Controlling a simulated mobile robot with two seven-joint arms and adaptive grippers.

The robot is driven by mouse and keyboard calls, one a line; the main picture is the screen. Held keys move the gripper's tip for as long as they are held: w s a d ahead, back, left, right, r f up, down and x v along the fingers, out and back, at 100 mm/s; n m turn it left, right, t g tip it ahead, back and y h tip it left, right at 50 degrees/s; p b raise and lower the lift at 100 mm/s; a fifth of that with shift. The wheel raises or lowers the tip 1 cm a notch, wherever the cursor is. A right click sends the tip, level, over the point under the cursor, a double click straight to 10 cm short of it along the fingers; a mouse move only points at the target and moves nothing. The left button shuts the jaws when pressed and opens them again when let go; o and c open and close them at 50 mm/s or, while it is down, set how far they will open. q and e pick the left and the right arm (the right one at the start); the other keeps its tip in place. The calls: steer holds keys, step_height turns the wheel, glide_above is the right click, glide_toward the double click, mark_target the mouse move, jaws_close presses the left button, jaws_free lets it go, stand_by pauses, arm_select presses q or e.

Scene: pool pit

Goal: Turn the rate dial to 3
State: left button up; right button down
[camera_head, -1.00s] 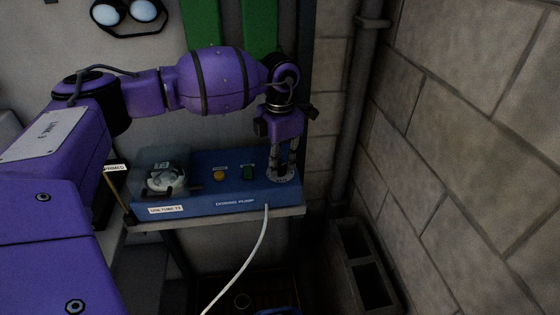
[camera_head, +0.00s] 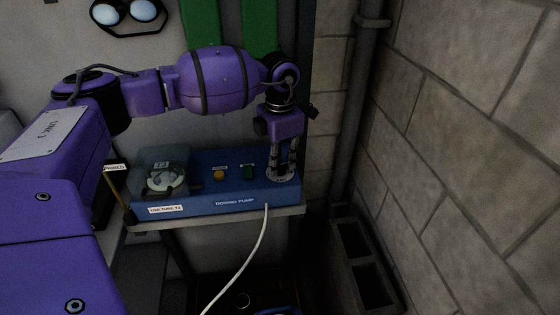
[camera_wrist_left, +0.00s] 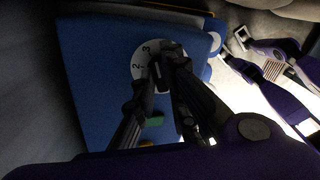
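The rate dial (camera_wrist_left: 142,56) has a white round face with the numerals 2 and 3 visible in the left wrist view; the fingers cover the rest of it. In the head view the dial (camera_head: 286,179) is at the right end of the blue dosing pump (camera_head: 265,197). My left gripper (camera_wrist_left: 163,62) points down at the dial, its two fingertips converging on the dark knob at its centre. The fingers appear closed on the knob, which they partly hide. The pointer's exact reading is hidden. My right gripper is in neither view.
A yellow button (camera_head: 219,175) and a green switch (camera_head: 248,172) sit left of the dial. A clear-covered pump rotor (camera_head: 165,180) is at the pump's left end. A white tube (camera_head: 250,250) hangs in front. A block wall (camera_head: 450,150) and pipe (camera_head: 352,110) stand right.

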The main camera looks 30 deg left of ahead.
arm_select(q)
steer(key=shift+o, duration=1.4)
steer(key=shift+w+a+r, duration=0.15)
steer(key=shift+w+r, duration=0.05)
steer(key=shift+r, duration=0.1)
steer(key=shift+o, duration=0.4)
steer(key=shift+f, duration=0.15)
steer(key=shift+s, duration=0.1)
step_height(320, 180, up, 12)
